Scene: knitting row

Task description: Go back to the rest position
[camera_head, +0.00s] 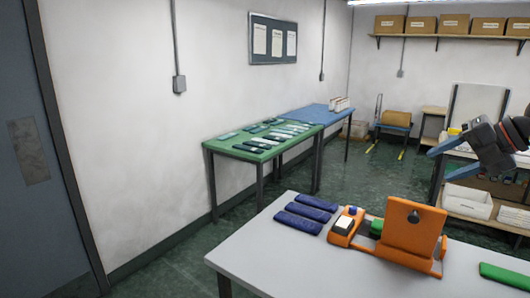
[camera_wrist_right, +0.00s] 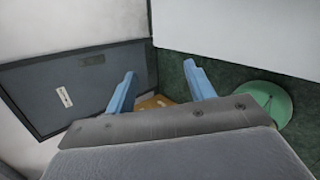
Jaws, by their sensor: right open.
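My right gripper (camera_head: 447,158) shows at the right edge of the head view, raised above and behind the grey table (camera_head: 262,250). Its blue fingers are apart with nothing between them. In the right wrist view the two blue fingers (camera_wrist_right: 160,92) are spread and empty, with dark green floor and a small orange-brown patch beyond them. My left gripper does not show in the head view.
On the grey table are an orange fixture (camera_head: 410,230), several dark blue pieces (camera_head: 306,212) and a green piece (camera_head: 505,275). A green-topped table (camera_head: 240,157) and a blue-topped table (camera_head: 310,115) stand along the wall. A shelving unit (camera_head: 467,203) stands behind my right gripper.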

